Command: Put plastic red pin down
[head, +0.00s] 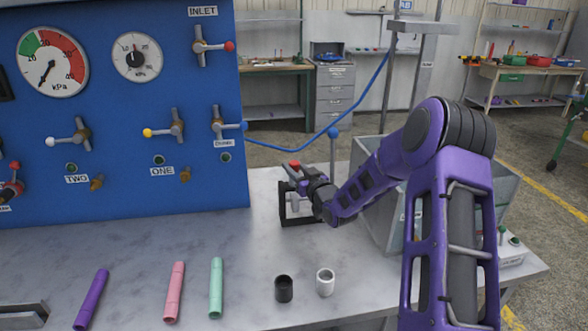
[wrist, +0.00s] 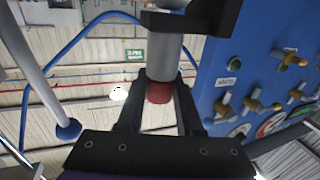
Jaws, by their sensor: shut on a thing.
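The red pin (head: 294,163) shows only as a small red end in the head view, at the black-framed fixture on the bench. In the wrist view its red end (wrist: 159,92) is between the two black fingers of my gripper (wrist: 159,88). My gripper (head: 303,182) is shut on it, low over the bench just right of the blue panel. A grey cylinder (wrist: 165,57) lies directly in line with the red end, and a black block (wrist: 195,15) is beyond it. I cannot tell whether the pin is seated in the cylinder or only touches it.
The blue panel (head: 110,110) with gauges and valves is on the left. A blue hose (head: 290,149) hangs behind my gripper. A grey bin (head: 395,235) is to the right. Coloured tubes (head: 174,292), a black cup (head: 284,289) and a white cup (head: 325,283) stand or lie in front.

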